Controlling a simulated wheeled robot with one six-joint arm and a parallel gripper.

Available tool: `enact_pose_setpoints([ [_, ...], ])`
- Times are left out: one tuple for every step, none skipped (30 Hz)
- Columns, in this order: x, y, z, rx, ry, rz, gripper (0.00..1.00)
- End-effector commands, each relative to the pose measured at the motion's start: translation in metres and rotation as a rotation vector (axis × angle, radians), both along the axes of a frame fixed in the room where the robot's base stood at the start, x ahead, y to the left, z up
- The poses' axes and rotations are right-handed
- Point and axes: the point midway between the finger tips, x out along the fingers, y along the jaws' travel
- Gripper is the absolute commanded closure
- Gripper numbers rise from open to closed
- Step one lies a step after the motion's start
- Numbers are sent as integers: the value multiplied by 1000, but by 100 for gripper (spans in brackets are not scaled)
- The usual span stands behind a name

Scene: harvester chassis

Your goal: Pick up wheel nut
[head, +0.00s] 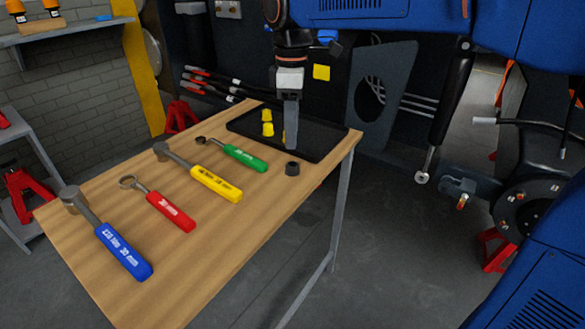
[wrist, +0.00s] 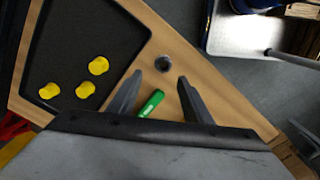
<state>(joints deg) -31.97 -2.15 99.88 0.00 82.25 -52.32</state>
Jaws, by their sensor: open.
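The wheel nut (head: 292,169) is a small dark cylinder on the wooden table, just off the near edge of the black tray. In the wrist view the wheel nut (wrist: 162,64) sits alone on bare wood, ahead of and between the fingertips. My gripper (head: 291,146) points down above the table beside the nut, and in the head view its fingers overlap the tray. In the wrist view my gripper (wrist: 159,80) is open and empty, with its two grey fingers apart.
The black tray (head: 321,138) holds several yellow caps (head: 267,122). A green-handled wrench (head: 245,157) lies close by. The table edge (head: 318,184) is close to the nut.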

Motion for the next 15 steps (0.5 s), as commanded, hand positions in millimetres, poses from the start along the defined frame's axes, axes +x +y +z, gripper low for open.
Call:
enact_pose_setpoints([
  [-1,-1,-9,-2,3,0,55],
  [-1,0,-12,-1,2,0,55],
  [0,0,-17,-1,1,0,55],
  [-1,0,-20,-1,2,0,55],
  [-1,0,-23,-1,2,0,55],
  [-1,0,-25,-1,1,0,55],
  [0,0,-27,0,1,0,55],
  [0,0,-28,0,0,0,55],
  [0,0,-29,0,0,0,55],
  [-1,0,-31,0,0,0,55],
  [-1,0,-33,-1,1,0,55],
  [-2,-1,-37,-1,2,0,55],
  [-3,-1,-40,-2,2,0,55],
  [-4,-1,-44,-1,2,0,55],
  [-6,-1,-50,-1,2,0,55],
])
